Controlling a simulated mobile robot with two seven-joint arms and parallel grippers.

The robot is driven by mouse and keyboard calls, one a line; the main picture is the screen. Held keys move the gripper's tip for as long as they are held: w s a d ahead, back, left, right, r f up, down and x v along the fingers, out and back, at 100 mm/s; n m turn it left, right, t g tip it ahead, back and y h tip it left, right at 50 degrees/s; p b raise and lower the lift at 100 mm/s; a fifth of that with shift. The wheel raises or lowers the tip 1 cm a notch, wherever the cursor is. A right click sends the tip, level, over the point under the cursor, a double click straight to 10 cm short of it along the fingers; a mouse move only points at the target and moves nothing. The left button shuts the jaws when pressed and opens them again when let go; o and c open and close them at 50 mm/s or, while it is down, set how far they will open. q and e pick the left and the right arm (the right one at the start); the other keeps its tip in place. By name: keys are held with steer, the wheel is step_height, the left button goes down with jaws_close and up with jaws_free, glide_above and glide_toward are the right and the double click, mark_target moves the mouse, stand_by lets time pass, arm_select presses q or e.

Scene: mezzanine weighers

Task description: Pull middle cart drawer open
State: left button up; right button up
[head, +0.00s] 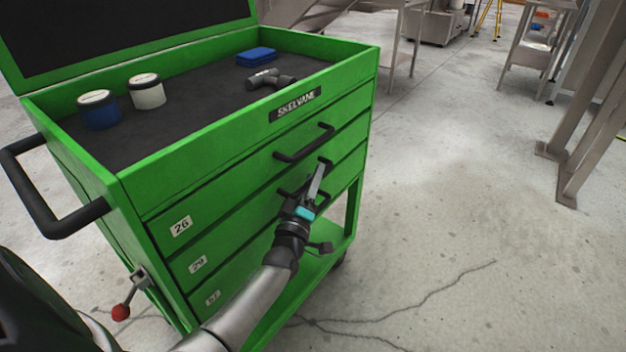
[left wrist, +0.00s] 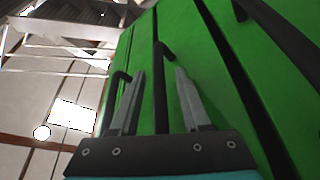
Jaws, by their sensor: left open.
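The green cart (head: 138,195) has three stacked drawers on its front. The middle drawer (head: 225,245), labelled 29, looks shut, and its black bar handle (head: 284,194) is partly hidden behind my gripper. My left gripper (head: 318,180) is open in front of the middle handle. In the left wrist view, its two grey fingers (left wrist: 158,80) stand apart, and a dark handle bar (left wrist: 158,60) shows between them in the picture. I cannot tell whether they touch it. My right gripper is not in view.
The top drawer handle (head: 305,142) sits just above my gripper. The cart's tray holds a blue jar (head: 99,112), a white jar (head: 147,93), a blue box (head: 257,57) and a dark tool (head: 268,78). Floor (head: 460,220) right of the cart is clear.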

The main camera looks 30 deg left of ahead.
arm_select(q)
jaws_close()
stand_by(1.3)
